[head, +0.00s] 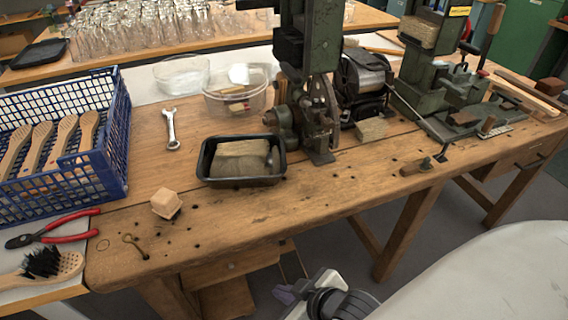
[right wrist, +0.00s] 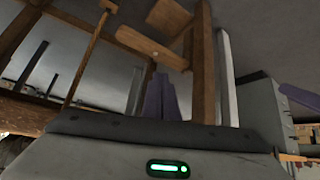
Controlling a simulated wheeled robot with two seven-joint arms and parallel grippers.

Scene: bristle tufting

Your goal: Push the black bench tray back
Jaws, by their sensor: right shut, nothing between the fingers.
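The black bench tray (head: 246,181) sits on the wooden workbench in the head view, left of the green machine's foot. It holds pale bristle bundles (head: 241,150) and a darker tan bundle; its floor is mostly hidden. My right gripper (head: 284,294) is low at the bottom of the head view, in front of the bench edge and well apart from the tray. Its purple fingers are shut and empty, and they also show in the right wrist view (right wrist: 160,98), with wooden bench legs beyond. The tray is not seen in that view. My left gripper is not in view.
A wrench (head: 171,129) and a clear tub (head: 236,104) lie behind the tray. The green machine (head: 308,50) stands close at its right. A wooden block (head: 166,203) and a blue crate (head: 62,180) are to the left. The bench front is mostly bare.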

